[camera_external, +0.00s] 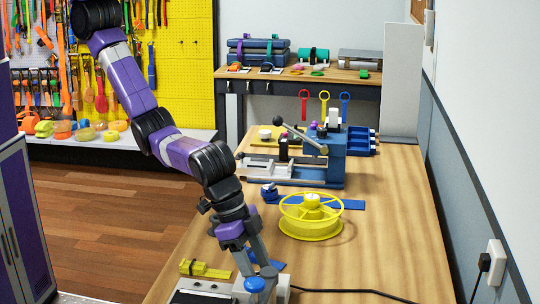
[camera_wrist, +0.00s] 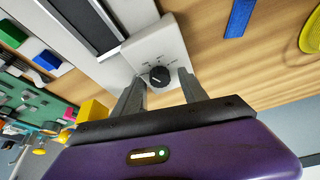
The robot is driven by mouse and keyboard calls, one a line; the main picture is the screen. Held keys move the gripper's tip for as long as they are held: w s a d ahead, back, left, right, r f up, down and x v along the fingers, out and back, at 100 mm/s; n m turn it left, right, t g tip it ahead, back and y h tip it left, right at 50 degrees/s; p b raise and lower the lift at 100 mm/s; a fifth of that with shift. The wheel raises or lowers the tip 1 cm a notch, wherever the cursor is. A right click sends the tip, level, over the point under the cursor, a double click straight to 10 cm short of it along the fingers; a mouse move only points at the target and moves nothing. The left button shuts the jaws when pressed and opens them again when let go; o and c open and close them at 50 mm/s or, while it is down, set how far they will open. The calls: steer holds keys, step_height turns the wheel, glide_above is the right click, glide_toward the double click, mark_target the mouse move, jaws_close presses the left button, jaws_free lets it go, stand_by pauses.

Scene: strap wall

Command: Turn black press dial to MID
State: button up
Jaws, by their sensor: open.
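The black press dial (camera_wrist: 159,76) is a small round knob on the white face of the press (camera_wrist: 150,47). Tiny labels surround it, too small to read. A pale mark shows on its lower left side, but its setting cannot be told. My gripper (camera_wrist: 160,79) is open, with one grey finger on each side of the dial in the wrist view. Whether either finger touches it cannot be told. In the external view my gripper (camera_external: 256,272) points down at the bench's near end beside the white and black press (camera_external: 203,291); the dial is hidden there.
A yellow spoked reel (camera_external: 310,228) stands right of my gripper on the wooden bench (camera_external: 385,215). A blue strap (camera_external: 350,204) lies behind it. A yellow block (camera_external: 205,269) is left of my gripper. A black cable (camera_external: 360,292) runs across the bench's near end.

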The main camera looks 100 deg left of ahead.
steer(key=b+v, duration=0.1)
steer(key=v, duration=0.6)
steer(key=shift+r, duration=0.35)
steer(key=shift+s, duration=0.15)
steer(key=w+d+r+m+t+h, duration=0.3)
steer(key=d+r+t+h, duration=0.1)
steer(key=d+r+h, duration=0.15)
steer(key=s+a+f+n+t+b, duration=0.1)
steer(key=s+a+t, duration=0.3)
steer(key=a, duration=0.5)
steer(key=s+a+f+n+t, duration=0.1)
steer(key=s+a, duration=0.5)
steer(key=a, duration=0.4)
steer(key=s+a+f+n+t+b, duration=0.1)
steer(key=s+a+t, duration=0.3)
steer(key=a, duration=0.5)
steer(key=s+a+n+g+y+b, duration=0.1)
steer(key=s+a+y, duration=0.2)
steer(key=s+a, duration=0.5)
steer(key=s+a+f+n+g+y+b, duration=0.1)
steer(key=s+a+y, duration=0.2)
steer(key=s+a, duration=0.6)
steer(key=s, duration=0.7)
steer(key=shift+a+f+g, duration=0.15)
steer(key=shift+f+g, duration=0.05)
steer(key=shift+g, duration=0.1)
steer(key=shift+s+y, duration=0.15)
steer(key=shift+y, duration=0.1)
